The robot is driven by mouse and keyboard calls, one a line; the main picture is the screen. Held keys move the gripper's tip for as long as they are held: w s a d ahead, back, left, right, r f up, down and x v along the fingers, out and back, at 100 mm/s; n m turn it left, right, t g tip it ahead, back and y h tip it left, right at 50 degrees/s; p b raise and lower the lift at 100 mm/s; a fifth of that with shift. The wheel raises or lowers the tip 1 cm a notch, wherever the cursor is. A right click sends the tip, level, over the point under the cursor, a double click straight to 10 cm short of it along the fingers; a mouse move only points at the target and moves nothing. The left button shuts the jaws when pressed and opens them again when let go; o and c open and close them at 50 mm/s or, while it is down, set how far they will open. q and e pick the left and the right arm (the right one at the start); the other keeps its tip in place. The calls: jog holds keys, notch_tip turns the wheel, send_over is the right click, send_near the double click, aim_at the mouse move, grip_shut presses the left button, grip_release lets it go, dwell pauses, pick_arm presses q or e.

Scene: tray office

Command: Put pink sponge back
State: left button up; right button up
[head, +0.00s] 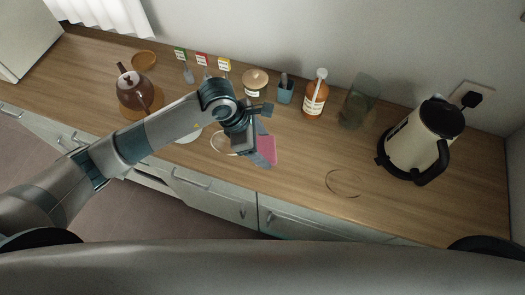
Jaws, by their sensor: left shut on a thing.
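The pink sponge (268,151) is in the jaws of my left gripper (256,138), near the middle of the head view. The gripper is shut on the sponge, and its wrist and fingers cover the sponge's left part. The sponge appears over the front half of the wooden counter (300,190); I cannot tell how high it is. A small blue holder (285,93) with dark items in it stands behind the gripper. My right gripper is not in view.
A brown teapot (135,88) stands at the left. A lidded jar (254,83), amber bottle (315,95) and green glass (358,102) line the back. A cream kettle (422,138) stands at the right. A thin ring (343,184) shows on the otherwise clear front right counter.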

aim_at(259, 148)
pick_arm(q)
notch_tip(259, 148, down, 3)
jog(key=shift+f+b, duration=0.15)
jog(key=shift+b, duration=0.65)
jog(key=shift+f, duration=0.25)
jog(key=shift+f, duration=0.15)
jog(key=o, duration=1)
